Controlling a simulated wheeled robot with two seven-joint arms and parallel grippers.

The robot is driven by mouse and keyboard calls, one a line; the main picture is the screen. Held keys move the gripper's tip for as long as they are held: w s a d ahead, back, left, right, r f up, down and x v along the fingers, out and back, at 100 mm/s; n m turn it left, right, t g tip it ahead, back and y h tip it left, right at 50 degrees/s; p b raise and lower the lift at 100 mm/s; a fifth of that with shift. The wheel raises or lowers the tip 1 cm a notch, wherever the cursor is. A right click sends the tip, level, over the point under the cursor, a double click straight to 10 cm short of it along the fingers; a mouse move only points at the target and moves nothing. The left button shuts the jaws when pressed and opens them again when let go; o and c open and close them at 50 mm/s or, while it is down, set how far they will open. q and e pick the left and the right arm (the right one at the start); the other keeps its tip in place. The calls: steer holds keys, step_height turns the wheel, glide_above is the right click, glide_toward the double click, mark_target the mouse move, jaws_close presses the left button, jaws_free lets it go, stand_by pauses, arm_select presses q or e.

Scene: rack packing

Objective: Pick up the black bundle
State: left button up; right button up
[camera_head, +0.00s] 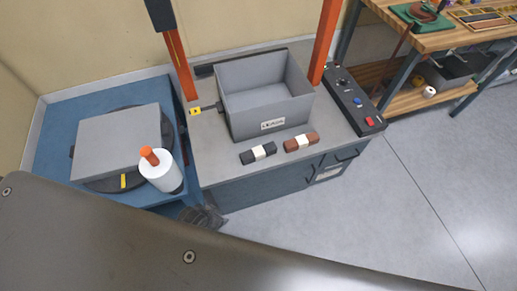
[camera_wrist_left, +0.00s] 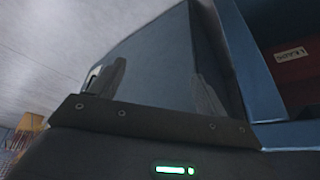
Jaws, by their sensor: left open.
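The black bundle (camera_head: 258,153) lies on the grey cabinet top in front of the grey bin. It is dark with a pale band around its middle. My left gripper (camera_head: 205,217) is low at the cabinet's front left corner, below the top and apart from the bundle, partly hidden by my own body. In the left wrist view its two fingers stand wide apart with nothing between them (camera_wrist_left: 158,88). The bundle does not show in that view. My right gripper is in neither view.
A brown bundle (camera_head: 301,142) lies just right of the black one. The open grey bin (camera_head: 264,94) stands behind both. A control box (camera_head: 354,101) is at right. A blue table (camera_head: 54,132) with a white cylinder (camera_head: 160,173) is at left. Orange posts (camera_head: 326,40) rise behind.

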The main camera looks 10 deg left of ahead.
arm_select(q)
steer(key=w+r+m+t+p, duration=0.1)
steer(key=w+r+t+p, duration=0.35)
steer(key=r, duration=1.35)
steer(key=w+d+m+h, duration=0.1)
steer(key=w, duration=0.3)
steer(key=w+d+h+b, duration=0.1)
steer(key=w+h, duration=0.1)
steer(key=w, duration=0.2)
steer(key=w+d+m+t+h, duration=0.1)
steer(key=w+d+h, duration=0.1)
steer(key=w, duration=0.2)
steer(key=shift+d+f+m+b, duration=0.1)
steer(key=shift+f+m+b, duration=0.1)
steer(key=shift+m+b, duration=0.1)
steer(key=shift+w+d+h, duration=0.15)
steer(key=shift+w+h, duration=0.25)
steer(key=shift+w, duration=0.05)
